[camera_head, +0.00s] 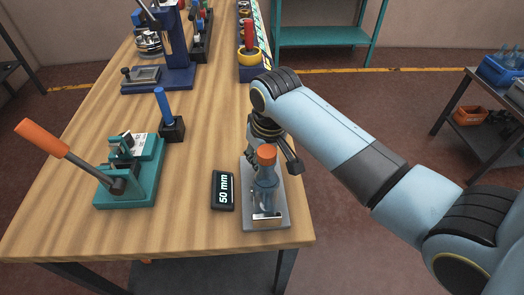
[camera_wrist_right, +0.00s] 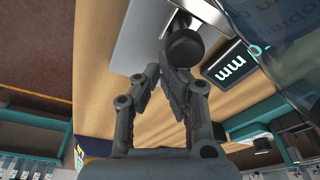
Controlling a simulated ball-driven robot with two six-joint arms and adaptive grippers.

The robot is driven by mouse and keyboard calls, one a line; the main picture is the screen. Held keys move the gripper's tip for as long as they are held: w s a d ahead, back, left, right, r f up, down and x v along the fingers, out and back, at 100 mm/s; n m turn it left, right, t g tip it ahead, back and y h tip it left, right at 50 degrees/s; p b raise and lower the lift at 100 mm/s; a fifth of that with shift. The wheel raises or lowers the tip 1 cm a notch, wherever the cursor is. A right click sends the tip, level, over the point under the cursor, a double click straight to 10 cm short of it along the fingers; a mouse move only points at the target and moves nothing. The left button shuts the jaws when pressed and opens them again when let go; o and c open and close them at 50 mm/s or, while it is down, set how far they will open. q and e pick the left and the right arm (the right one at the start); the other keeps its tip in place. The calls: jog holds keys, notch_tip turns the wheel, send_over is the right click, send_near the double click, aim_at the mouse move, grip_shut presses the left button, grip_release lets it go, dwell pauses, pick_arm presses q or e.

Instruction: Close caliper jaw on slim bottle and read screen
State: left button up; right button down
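The slim bottle (camera_head: 264,178), bluish and clear with an orange cap, stands upright on the caliper's grey metal base (camera_head: 280,217). Its clear lettered side fills the upper right of the right wrist view (camera_wrist_right: 282,30). The screen (camera_head: 223,190) beside the base reads "50 mm"; it is partly in the wrist view (camera_wrist_right: 231,63). My right gripper (camera_head: 272,165) is just behind the bottle, partly hidden by it. In the wrist view its fingertips (camera_wrist_right: 160,70) point toward a round black knob (camera_wrist_right: 183,47). Nothing shows between them; contact and finger gap are unclear. My left gripper is not in view.
A teal press (camera_head: 130,185) with an orange-tipped lever stands left on the wooden table (camera_head: 180,225). The table's right edge is close to the base.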

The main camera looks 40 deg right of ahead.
jog(key=shift+w+d+f, duration=0.1)
jog(key=shift+d, duration=0.2)
notch_tip(320, 180, up, 3)
jog(key=p, duration=0.3)
jog(key=shift+w+f, duration=0.15)
jog(key=shift+f, duration=0.05)
jog(key=shift+r, duration=1.85)
